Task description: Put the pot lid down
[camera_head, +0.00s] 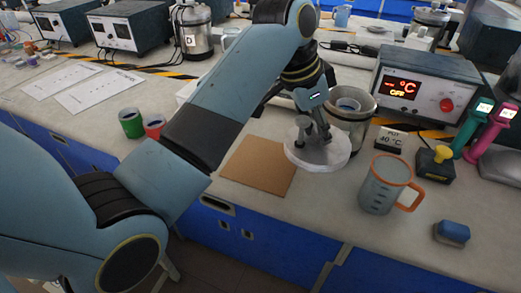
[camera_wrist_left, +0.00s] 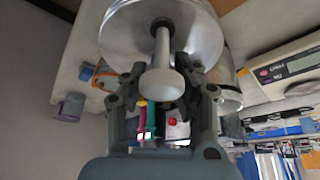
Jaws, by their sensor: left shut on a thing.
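The pot lid (camera_head: 333,158) is a round, pale metal disc with a stemmed knob on top. My left gripper (camera_head: 313,122) is shut on this knob and holds the lid roughly level. In the head view the lid appears in front of the metal pot (camera_head: 362,132), overlapping the right edge of the brown board (camera_head: 255,170). I cannot tell the gap beneath it. In the left wrist view the lid (camera_wrist_left: 205,38) fills the top, with its knob (camera_wrist_left: 162,80) between the fingers of the left gripper (camera_wrist_left: 163,92). My right gripper is not in view.
A measuring jug with an orange handle (camera_head: 382,187) stands right of the lid, with a blue block (camera_head: 452,232) beyond. Green (camera_head: 131,124) and red (camera_head: 154,126) cups stand left. The brown board looks bare.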

